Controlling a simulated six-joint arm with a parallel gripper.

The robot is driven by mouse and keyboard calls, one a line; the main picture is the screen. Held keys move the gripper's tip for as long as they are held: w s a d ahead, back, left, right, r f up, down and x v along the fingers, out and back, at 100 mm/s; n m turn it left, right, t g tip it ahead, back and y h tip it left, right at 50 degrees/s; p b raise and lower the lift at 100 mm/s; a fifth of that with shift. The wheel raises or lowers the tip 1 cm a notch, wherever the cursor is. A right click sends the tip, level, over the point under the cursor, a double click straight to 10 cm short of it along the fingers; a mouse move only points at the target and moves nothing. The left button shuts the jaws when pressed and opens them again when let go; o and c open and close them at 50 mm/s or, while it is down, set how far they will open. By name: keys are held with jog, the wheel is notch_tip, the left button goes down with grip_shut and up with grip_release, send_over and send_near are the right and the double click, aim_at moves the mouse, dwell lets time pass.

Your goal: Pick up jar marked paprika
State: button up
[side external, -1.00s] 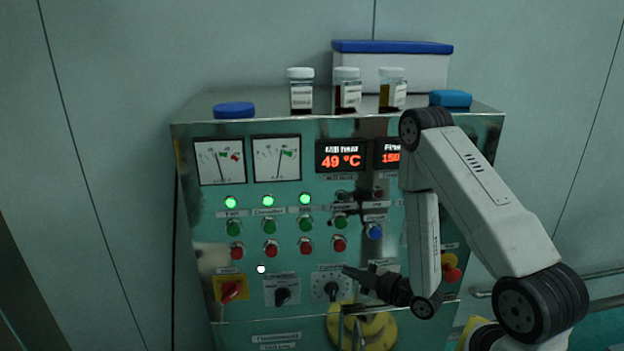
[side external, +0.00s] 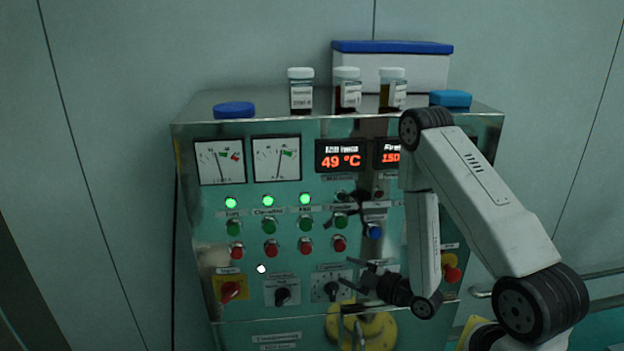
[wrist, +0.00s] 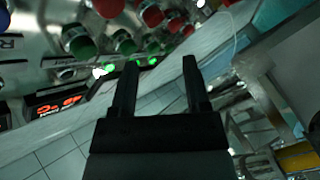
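Three small jars with white lids stand upright in a row on top of the metal cabinet: a left jar (side external: 301,92), a middle jar (side external: 347,91) and a right jar (side external: 392,91). Each has a pale label. The lettering is too small to read, so I cannot tell which is paprika. My gripper (side external: 347,273) is in front of the lower control panel, well below the jars and apart from them. In the wrist view my gripper (wrist: 160,68) has its two fingers spread with nothing between them. No jar shows in the wrist view.
The cabinet (side external: 212,170) carries gauges, displays, buttons and knobs on its front. A blue lid (side external: 234,110) lies left of the jars and a blue box (side external: 451,99) right of them. A white box with a blue lid (side external: 420,68) stands behind. The cabinet top between lid and jars is free.

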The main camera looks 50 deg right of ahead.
jog(key=o, duration=0.4)
